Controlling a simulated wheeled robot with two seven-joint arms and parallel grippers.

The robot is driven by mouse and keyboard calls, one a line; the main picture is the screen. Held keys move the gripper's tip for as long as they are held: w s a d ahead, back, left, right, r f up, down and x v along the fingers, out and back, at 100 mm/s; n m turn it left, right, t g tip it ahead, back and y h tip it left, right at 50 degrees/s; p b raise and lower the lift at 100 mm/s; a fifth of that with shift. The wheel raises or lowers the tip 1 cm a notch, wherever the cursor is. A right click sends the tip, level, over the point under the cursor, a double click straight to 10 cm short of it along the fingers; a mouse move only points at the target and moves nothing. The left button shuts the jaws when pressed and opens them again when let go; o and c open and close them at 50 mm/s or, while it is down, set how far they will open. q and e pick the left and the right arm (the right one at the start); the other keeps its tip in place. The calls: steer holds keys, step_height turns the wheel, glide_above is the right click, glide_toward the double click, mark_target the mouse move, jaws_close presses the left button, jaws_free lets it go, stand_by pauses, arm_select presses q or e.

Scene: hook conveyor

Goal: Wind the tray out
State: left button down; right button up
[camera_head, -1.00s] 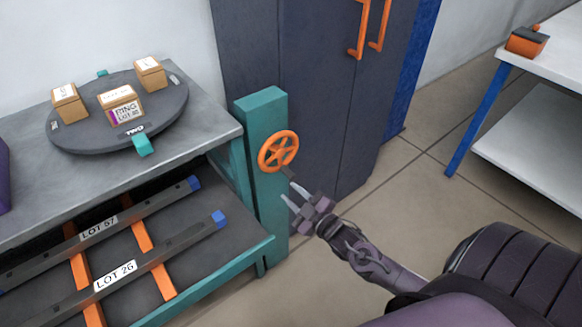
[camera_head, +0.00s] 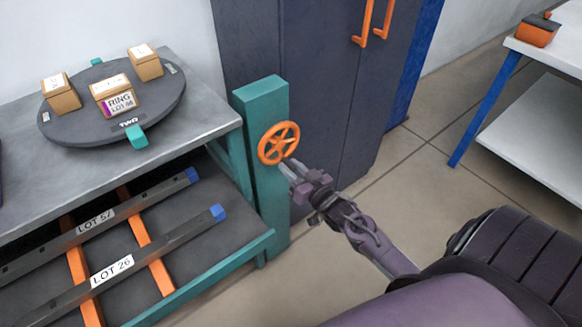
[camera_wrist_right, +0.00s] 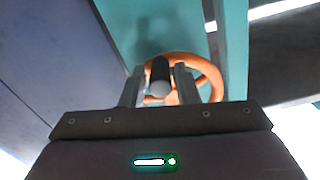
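An orange handwheel (camera_head: 279,143) is mounted on a teal post (camera_head: 263,105) at the right end of the workbench. My right gripper (camera_head: 287,167) is at the wheel's lower right side. In the right wrist view the gripper (camera_wrist_right: 160,72) is open, with a finger on each side of the wheel's dark handle knob (camera_wrist_right: 160,76); narrow gaps seem to show beside it. The orange rim (camera_wrist_right: 213,82) lies behind the fingers. The tray is probably the teal-edged dark shelf (camera_head: 215,275) under the bench top; its left part is cut off. My left gripper is not in view.
Dark bars labelled LOT 57 (camera_head: 55,247) and LOT 26 (camera_head: 150,258) lie over orange rails on the shelf. A round turntable (camera_head: 75,130) with small boxes stands on the bench top. A dark cabinet (camera_head: 315,80) stands behind the post.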

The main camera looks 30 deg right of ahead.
steer(key=shift+w, duration=0.25)
jaws_close()
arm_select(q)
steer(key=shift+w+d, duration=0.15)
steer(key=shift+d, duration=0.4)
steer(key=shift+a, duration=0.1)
